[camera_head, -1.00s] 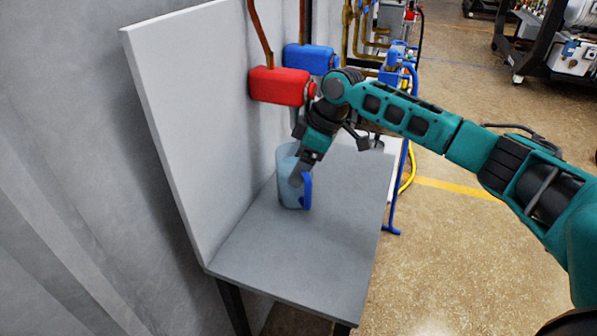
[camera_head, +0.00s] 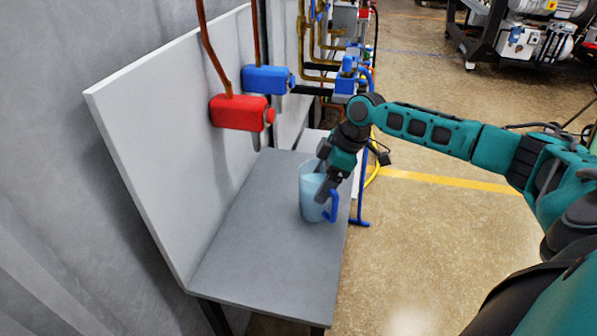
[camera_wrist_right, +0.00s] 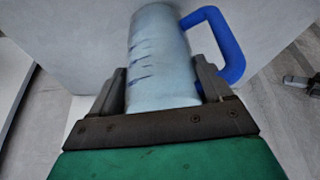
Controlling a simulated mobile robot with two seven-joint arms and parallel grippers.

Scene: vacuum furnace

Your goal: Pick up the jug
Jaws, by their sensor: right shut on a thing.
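The jug (camera_head: 311,200) is light blue and see-through with a blue handle (camera_head: 333,206). It is upright over the right side of the grey table (camera_head: 262,250), its handle near the table's right edge. I cannot tell whether its base touches the table. My right gripper (camera_head: 323,183) comes from above and is shut on the jug's body. In the right wrist view the jug (camera_wrist_right: 158,45) sits between the two fingers of my right gripper (camera_wrist_right: 163,85), with dark marks on its side and the handle to the right. My left gripper is not in view.
A white panel (camera_head: 160,120) stands along the table's left side. A red box-shaped fitting (camera_head: 240,113) and a blue one (camera_head: 266,79) with pipes hang above the table's far end. Blue and yellow hoses run beyond the right edge. The near half of the table is clear.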

